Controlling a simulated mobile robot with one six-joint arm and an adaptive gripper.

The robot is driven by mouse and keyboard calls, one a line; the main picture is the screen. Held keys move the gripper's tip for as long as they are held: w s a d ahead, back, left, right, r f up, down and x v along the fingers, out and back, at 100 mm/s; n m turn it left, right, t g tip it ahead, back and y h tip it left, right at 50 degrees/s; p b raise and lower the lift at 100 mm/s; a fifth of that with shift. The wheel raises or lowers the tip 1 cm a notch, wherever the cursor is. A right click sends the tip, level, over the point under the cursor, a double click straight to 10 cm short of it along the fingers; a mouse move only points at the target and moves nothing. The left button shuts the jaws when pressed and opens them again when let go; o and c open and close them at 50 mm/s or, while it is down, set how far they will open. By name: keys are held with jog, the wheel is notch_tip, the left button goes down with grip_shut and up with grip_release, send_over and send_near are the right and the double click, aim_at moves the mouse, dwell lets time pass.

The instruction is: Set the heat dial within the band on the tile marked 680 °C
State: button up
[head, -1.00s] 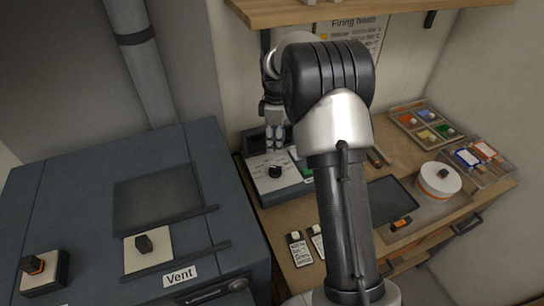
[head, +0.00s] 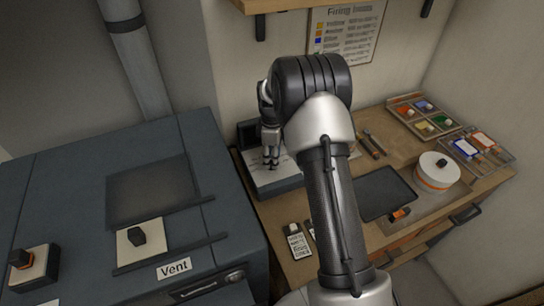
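The control box (head: 279,186) stands on the bench beside the kiln, with a pale sloping face. In the earlier frame a black dial shows on that face; now my gripper (head: 271,164) covers the spot, and the dial is hidden or cannot be told apart from the fingers. My gripper points down at the face. Whether its fingers touch or hold the dial cannot be seen. A white lettered tile (head: 300,243) lies on the bench front; its writing is too small to read. A second tile (head: 311,231) is mostly behind my arm.
The blue-grey kiln (head: 75,195) with its Vent label (head: 173,268) is at left. A wall chart (head: 347,30) hangs behind. A black plate (head: 385,193), white round pot (head: 438,172) and paint tray (head: 425,115) are on the bench. My arm covers the bench middle.

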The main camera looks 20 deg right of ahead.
jog(key=shift+c, duration=0.4)
grip_shut()
jog(key=shift+m, duration=0.3)
jog(key=m+p, duration=0.1)
jog(key=m, duration=0.9)
jog(key=shift+m+p, duration=0.3)
jog(key=m, duration=1.2)
jog(key=shift+m+p, duration=0.3)
